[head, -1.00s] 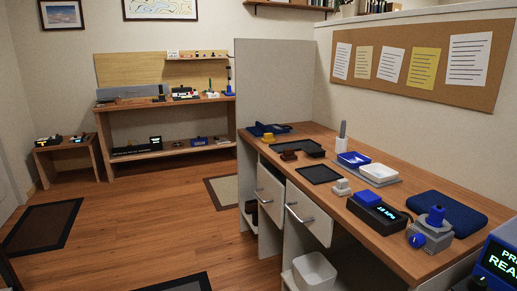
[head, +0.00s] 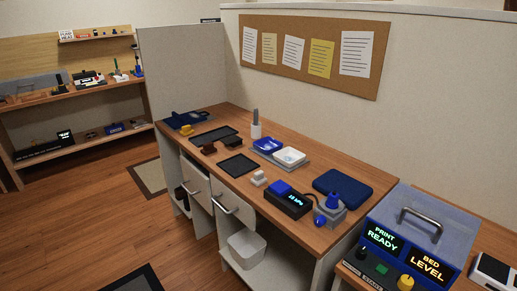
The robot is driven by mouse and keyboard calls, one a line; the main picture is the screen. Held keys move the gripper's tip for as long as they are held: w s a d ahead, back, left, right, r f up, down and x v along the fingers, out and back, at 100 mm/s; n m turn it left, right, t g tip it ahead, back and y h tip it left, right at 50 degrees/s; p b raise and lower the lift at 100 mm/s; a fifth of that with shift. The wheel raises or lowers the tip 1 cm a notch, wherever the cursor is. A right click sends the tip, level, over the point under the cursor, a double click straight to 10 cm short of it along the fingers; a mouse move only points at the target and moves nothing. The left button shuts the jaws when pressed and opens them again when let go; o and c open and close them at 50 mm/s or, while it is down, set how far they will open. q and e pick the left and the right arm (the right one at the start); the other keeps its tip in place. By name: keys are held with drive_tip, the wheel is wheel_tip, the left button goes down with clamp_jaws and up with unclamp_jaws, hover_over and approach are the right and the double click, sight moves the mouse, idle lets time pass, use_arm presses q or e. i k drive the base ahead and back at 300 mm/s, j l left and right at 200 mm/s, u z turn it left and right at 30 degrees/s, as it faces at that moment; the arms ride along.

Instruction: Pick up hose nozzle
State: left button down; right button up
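I cannot tell for certain which item is the hose nozzle. A small blue knob-like piece (head: 320,221) sits near the desk's front edge, beside a grey block (head: 330,214). A blue tapered piece (head: 333,201) stands upright on that block. Left of them is a dark box with a lit display (head: 288,202) and a blue top; a dark cable or hose shows at its right side. All are on the wooden desk (head: 215,184). Neither of my grippers is in view.
A blue pad (head: 354,188) lies behind the block. A blue machine with lit panels and a handle (head: 408,224) stands at the right. Trays (head: 239,165) and small items fill the desk's left. A white bin (head: 246,250) sits below. Wooden floor (head: 90,210) is open at left.

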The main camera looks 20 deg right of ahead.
sight(332, 201)
drive_tip(key=i+j+z, duration=0.2)
drive_tip(key=i, duration=0.3)
drive_tip(key=i+j+z, duration=0.2)
drive_tip(key=i, duration=0.25)
drive_tip(key=i+j+z, duration=0.2)
drive_tip(key=i, duration=0.25)
